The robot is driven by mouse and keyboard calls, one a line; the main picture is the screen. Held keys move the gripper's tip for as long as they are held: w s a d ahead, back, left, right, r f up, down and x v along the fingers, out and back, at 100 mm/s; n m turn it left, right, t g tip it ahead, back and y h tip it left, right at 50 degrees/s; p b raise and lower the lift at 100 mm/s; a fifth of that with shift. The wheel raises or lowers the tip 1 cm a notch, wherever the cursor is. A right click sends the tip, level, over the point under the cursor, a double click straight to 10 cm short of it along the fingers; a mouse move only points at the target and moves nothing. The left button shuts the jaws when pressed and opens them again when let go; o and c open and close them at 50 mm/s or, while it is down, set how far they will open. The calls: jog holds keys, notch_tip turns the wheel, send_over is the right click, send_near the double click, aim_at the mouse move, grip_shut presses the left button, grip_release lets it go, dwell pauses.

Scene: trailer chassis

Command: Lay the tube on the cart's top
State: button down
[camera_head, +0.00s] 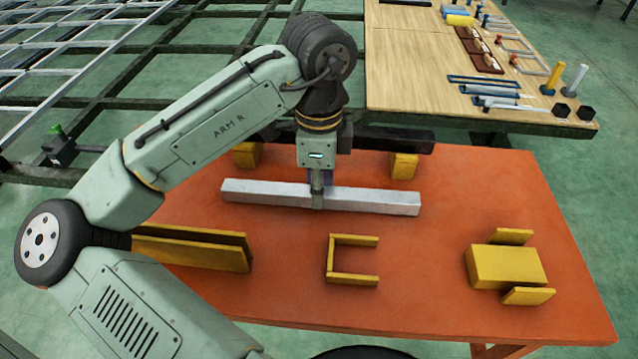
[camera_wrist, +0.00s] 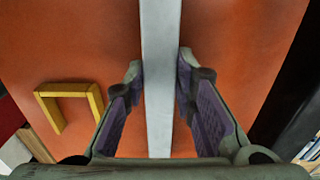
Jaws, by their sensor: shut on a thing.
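The tube (camera_head: 375,201) is a long, straight, light grey square bar. It lies level from left to right over the rear middle of the orange cart top (camera_head: 420,300). My gripper (camera_head: 317,200) points down and is shut on the tube near its middle. In the wrist view the tube (camera_wrist: 160,110) runs up the picture between the two fingertips (camera_wrist: 161,75), with the orange top (camera_wrist: 60,45) beneath. I cannot tell whether the tube touches the top or hangs just above it.
Yellow blocks (camera_head: 403,166) stand behind the tube. A yellow U-shaped bracket (camera_head: 332,258), a yellow channel (camera_head: 195,247) and a yellow box between plates (camera_head: 505,266) sit in front. A wooden bench (camera_head: 410,65) with tools stands behind; a dark frame (camera_head: 130,80) lies left.

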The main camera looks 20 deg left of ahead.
jog(key=c, duration=1.3)
grip_release()
notch_tip(320, 180, up, 12)
jog(key=shift+r, duration=0.1)
